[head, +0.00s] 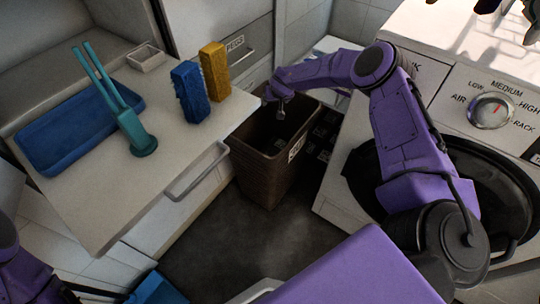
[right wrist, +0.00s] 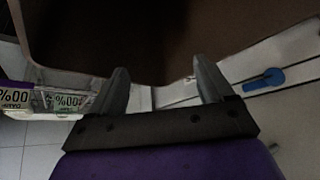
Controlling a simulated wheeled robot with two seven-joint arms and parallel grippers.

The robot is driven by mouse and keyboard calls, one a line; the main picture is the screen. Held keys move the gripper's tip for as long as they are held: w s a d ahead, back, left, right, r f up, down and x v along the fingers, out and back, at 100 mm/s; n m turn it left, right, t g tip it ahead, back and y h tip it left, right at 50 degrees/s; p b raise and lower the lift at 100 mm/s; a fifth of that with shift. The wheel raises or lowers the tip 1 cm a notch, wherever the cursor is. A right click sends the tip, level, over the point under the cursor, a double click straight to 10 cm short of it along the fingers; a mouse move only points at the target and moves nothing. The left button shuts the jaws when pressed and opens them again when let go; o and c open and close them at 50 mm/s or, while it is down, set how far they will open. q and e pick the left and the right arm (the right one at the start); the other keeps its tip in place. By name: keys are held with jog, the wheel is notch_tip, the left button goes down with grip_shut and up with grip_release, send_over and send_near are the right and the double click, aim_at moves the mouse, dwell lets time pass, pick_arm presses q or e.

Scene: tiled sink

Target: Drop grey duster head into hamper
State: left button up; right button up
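The hamper is a tall brown bin (head: 258,172) with a pale label on its side, standing on the floor between the counter and the white machine. My right gripper (head: 281,108) is above the hamper's opening, pointing down. In the right wrist view my right gripper (right wrist: 164,86) has its two fingers well apart with nothing between them. A dark brown surface, apparently the hamper (right wrist: 150,35), fills the top of that view. I cannot make out a grey duster head in either view; the hamper's inside is dark and partly hidden. My left gripper is out of view.
The counter (head: 190,150) at left holds a blue tray (head: 62,132), teal long-handled item (head: 132,128), blue sponge (head: 190,92), yellow sponge (head: 215,72) and small white dish (head: 146,57). A white machine (head: 455,85) with a round door stands right. Dark floor lies in front.

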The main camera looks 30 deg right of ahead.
jog(key=p+v, duration=0.1)
jog(key=v, duration=0.9)
jog(key=shift+r+p, duration=0.2)
jog(key=shift+p, duration=0.15)
jog(key=shift+s, duration=0.1)
